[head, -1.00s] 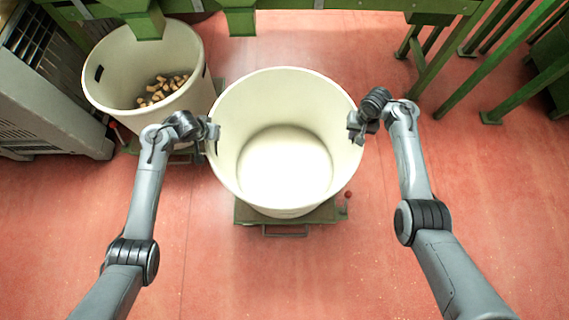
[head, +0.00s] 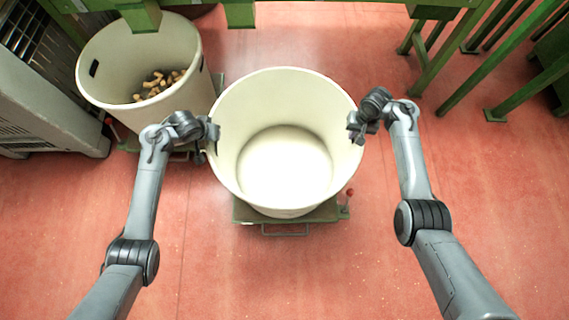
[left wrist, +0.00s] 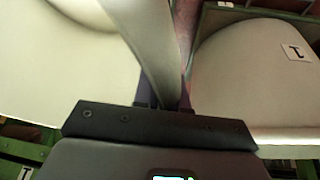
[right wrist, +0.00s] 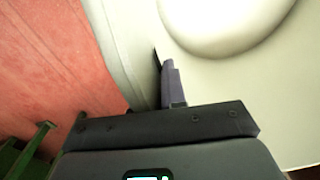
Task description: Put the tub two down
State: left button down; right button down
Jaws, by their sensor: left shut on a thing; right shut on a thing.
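The large cream tub two (head: 230,165) is empty and upright between my arms. Its number is not readable here. My left gripper (head: 212,136) is shut on its left rim, and my right gripper (head: 356,128) is shut on its right rim. The tub's wall also shows in the left wrist view (left wrist: 60,75) and the right wrist view (right wrist: 270,90). A green wheeled base (head: 243,213) is under the tub, mostly hidden. I cannot tell whether the tub's bottom touches it.
A second cream tub (head: 110,62) holding corks (head: 160,84) stands close at the left; its label reads 1 in the left wrist view (left wrist: 296,52). A red knob (head: 350,192) sticks up beside the base. Green framework (head: 240,14) stands behind. The red floor in front is clear.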

pick_arm(q)
jog(key=shift+f+b, duration=0.45)
jog(key=shift+f, duration=0.1)
pick_arm(e)
jog(key=shift+f, duration=0.6)
pick_arm(q)
jog(key=c, duration=1.6)
grip_release()
jog(key=shift+f, duration=0.1)
pick_arm(e)
jog(key=c, duration=1.6)
grip_release()
pick_arm(q)
jog(key=o, duration=0.4)
jog(key=shift+w, duration=0.1)
pick_arm(e)
jog(key=o, duration=0.4)
jog(key=shift+w, duration=0.1)
